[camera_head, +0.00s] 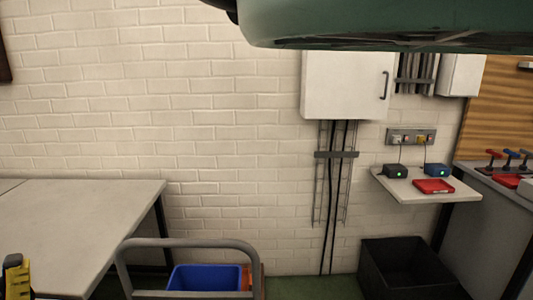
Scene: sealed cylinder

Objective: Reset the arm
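My gripper is not in view, and I can make out no part of my arm for sure. A large green rounded body (390,22) hangs across the top right, close to the camera. I cannot tell what it is. A yellow and black item (17,277) shows at the lower left edge, partly cut off by the frame. I cannot tell what it is either.
A grey table (85,220) stands at left. A grey tubular rail (190,243) stands before a blue bin (205,277). A black bin (400,265) sits below a wall shelf (410,190) with a red item (433,186) and two small boxes. A white cabinet (343,85) hangs above.

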